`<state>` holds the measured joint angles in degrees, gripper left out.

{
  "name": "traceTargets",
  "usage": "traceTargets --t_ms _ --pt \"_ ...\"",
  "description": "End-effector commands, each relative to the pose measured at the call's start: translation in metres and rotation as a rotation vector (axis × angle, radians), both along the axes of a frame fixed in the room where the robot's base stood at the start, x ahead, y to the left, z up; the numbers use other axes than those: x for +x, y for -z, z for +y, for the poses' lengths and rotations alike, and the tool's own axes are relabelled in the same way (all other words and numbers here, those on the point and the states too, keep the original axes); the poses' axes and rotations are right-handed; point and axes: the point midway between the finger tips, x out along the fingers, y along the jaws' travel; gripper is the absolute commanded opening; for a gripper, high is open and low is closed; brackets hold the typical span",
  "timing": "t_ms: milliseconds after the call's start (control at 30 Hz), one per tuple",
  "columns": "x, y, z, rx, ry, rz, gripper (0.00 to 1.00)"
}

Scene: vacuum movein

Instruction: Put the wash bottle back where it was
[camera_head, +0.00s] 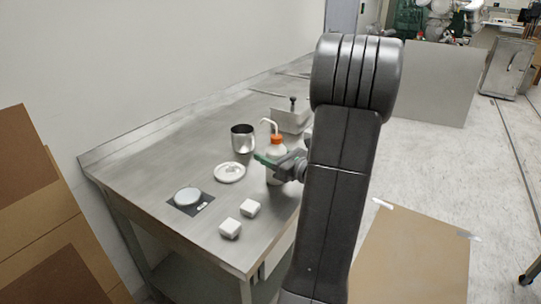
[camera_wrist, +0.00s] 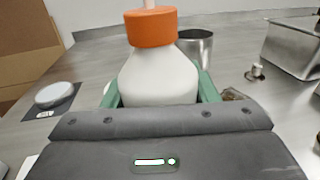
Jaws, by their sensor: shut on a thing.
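The wash bottle (camera_head: 275,171) is white with an orange cap and a bent white spout. It is upright at the right part of the steel table, partly hidden by my gripper. In the wrist view the wash bottle (camera_wrist: 158,75) fills the middle. My gripper (camera_head: 269,160) is shut on the bottle's body, with a green finger on each side of it; the gripper (camera_wrist: 158,92) also shows in the wrist view. I cannot tell whether the bottle's base touches the table.
A steel cup (camera_head: 242,138) and a white dish (camera_head: 230,173) are left of the bottle. A scale (camera_head: 190,201) with a round pan lies farther left. Two white blocks (camera_head: 250,208) (camera_head: 230,228) are near the front edge. A steel bin (camera_head: 290,117) stands behind the bottle.

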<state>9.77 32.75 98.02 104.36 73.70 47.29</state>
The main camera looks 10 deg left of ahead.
Motion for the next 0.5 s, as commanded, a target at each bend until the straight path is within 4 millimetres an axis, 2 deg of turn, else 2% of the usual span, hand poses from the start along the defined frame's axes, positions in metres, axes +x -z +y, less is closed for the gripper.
traceTargets --t_ms 133,167,200,267,500 --pt "0.0002 0.0042 0.0 0.001 0.0 -0.001 0.44" --pt "0.0001 0.0036 -0.0001 0.0 0.0 0.0 0.57" --pt "0.0001 0.0031 -0.0001 0.0 0.0 0.0 0.65" --pt "0.0001 0.003 -0.0001 0.0 0.0 0.0 0.75" --pt "0.0001 0.0028 -0.0001 0.0 0.0 0.0 0.75"
